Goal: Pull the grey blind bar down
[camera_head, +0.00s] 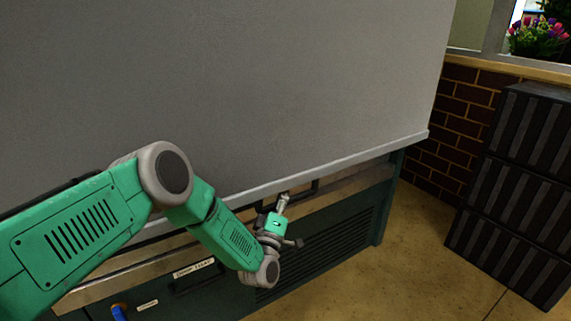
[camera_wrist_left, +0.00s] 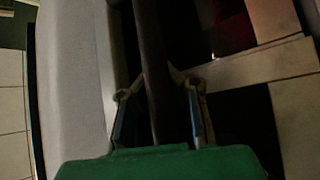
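A large grey blind (camera_head: 250,90) hangs down to the green cabinet's front and ends in a pale rail (camera_head: 340,163). A dark grey bar (camera_head: 306,192) shows just below this rail. My left gripper (camera_head: 284,200) is at this bar, below the rail. In the left wrist view the bar (camera_wrist_left: 152,60) runs between the fingers of my left gripper (camera_wrist_left: 157,78), which close in on both its sides. The fingertips are partly hidden there. The blind's pale edge (camera_wrist_left: 105,40) lies beside the left finger. My right gripper is not in view.
The green cabinet (camera_head: 330,240) has a labelled drawer and a blue knob (camera_head: 119,312). Stacked dark crates (camera_head: 510,190) stand at the right by a brick wall (camera_head: 455,110). Flowers (camera_head: 538,37) are at the top right. Floor between cabinet and crates is clear.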

